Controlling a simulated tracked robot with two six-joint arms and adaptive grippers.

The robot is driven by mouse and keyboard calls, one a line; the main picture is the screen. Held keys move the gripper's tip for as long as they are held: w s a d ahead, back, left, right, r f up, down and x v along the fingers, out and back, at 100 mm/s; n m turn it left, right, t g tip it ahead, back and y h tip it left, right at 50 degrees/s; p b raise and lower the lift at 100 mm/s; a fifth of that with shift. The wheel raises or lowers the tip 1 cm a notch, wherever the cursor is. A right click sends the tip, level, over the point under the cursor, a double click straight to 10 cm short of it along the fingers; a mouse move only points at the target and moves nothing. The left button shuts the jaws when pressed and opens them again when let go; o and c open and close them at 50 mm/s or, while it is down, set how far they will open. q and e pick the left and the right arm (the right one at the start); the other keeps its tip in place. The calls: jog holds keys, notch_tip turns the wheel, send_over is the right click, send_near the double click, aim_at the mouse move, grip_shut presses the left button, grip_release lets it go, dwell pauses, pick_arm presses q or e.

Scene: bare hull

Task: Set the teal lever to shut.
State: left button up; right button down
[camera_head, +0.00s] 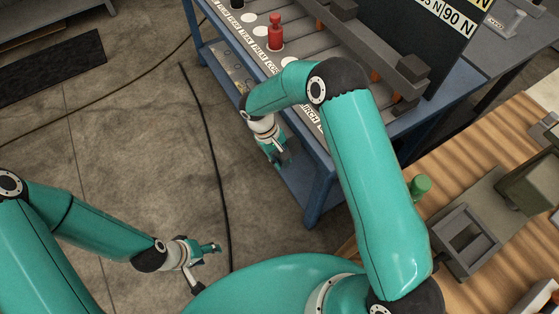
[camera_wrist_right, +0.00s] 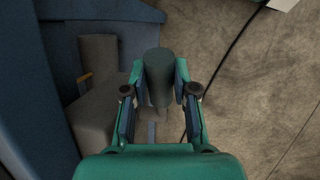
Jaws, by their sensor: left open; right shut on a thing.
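The teal lever (camera_wrist_right: 158,72) shows in the right wrist view as a dark teal rounded grip, with a grey body (camera_wrist_right: 98,80) to its left beside blue framework. My right gripper (camera_wrist_right: 160,88) is shut on this grip, one finger on each side. In the head view my right gripper (camera_head: 278,154) is low at the side of the blue bench, and I cannot make out the lever there. My left gripper (camera_head: 207,263) is open and empty above the floor at the lower left, away from the bench.
The blue bench (camera_head: 318,190) carries a red peg (camera_head: 276,34), label strips and a dark board (camera_head: 420,35). A wooden table (camera_head: 500,150) with grey fixtures and a green knob (camera_head: 420,187) stands at right. A black cable (camera_head: 213,145) crosses the open floor.

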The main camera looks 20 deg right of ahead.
jog(key=shift+w+a+r+g+h+b, duration=0.2)
jog(key=shift+w+r+g+b, duration=0.2)
jog(key=shift+g+b, duration=0.4)
jog(key=shift+w+a+r+g+h+b, duration=0.1)
jog(key=shift+w+r+g+h+b, duration=0.25)
jog(key=shift+g+b, duration=0.4)
pick_arm(q)
notch_tip(320, 180, down, 4)
jog(key=shift+r, duration=0.1)
pick_arm(e)
jog(key=shift+w+r, duration=0.15)
jog(key=shift+w, duration=0.05)
jog(key=shift+y, duration=0.25)
pick_arm(q)
jog(key=shift+c, duration=0.2)
